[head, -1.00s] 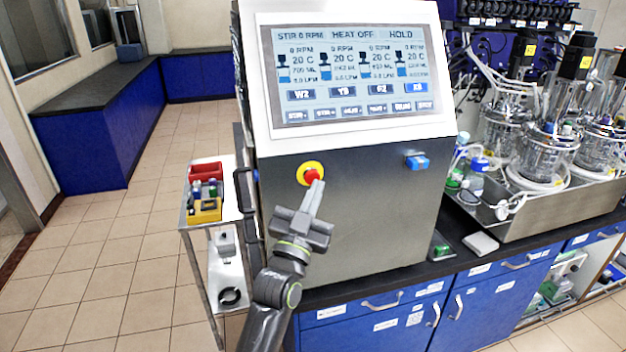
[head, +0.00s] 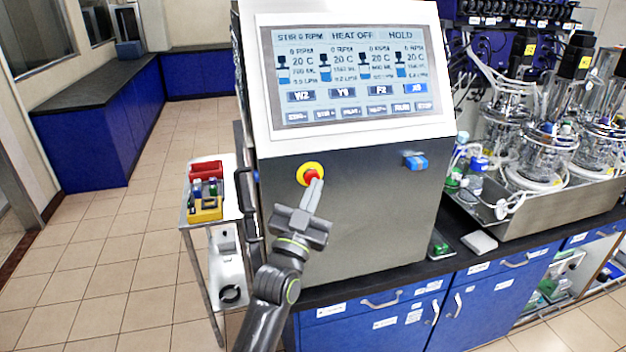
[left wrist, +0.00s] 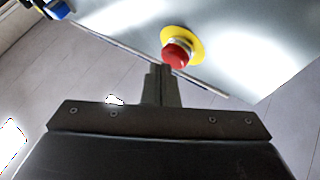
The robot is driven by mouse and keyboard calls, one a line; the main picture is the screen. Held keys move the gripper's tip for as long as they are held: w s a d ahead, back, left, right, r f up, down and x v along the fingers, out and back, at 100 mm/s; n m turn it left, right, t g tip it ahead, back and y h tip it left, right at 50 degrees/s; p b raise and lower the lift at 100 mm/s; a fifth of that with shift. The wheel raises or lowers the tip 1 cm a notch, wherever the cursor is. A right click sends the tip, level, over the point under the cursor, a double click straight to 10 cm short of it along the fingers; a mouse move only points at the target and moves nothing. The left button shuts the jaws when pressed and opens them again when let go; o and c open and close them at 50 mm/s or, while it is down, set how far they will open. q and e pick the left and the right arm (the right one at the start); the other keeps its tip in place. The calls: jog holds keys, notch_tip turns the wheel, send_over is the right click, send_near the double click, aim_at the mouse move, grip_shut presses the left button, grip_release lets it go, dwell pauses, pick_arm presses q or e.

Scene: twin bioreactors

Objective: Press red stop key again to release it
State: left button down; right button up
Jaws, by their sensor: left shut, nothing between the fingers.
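The red stop key (head: 311,175) sits on a round yellow plate (head: 303,169) on the dark front panel of the control cabinet (head: 350,205). In the left wrist view the red key (left wrist: 177,54) stands out from its yellow plate (left wrist: 195,42). My left gripper (head: 314,186) is shut and empty. Its fingertips are at the lower edge of the key in the head view. In the left wrist view the fingers (left wrist: 161,72) end just below the key; I cannot tell whether they touch it. My right gripper is not in view.
The cabinet's screen (head: 350,75) shows 0 RPM, heat off and hold. A blue knob (head: 416,162) sits right of the key. A cart (head: 215,218) with red and yellow bins stands at left. Glass vessels (head: 548,155) stand in a tray at right. Floor at left is clear.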

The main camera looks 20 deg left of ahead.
pick_arm(q)
jog(key=shift+w+a+p, duration=0.15)
jog(key=shift+w+p, duration=0.15)
jog(key=shift+p, duration=0.1)
dwell(0.4)
jog(key=shift+s+d+b, duration=0.45)
jog(key=shift+s+b, duration=0.2)
jog(key=shift+b, duration=0.45)
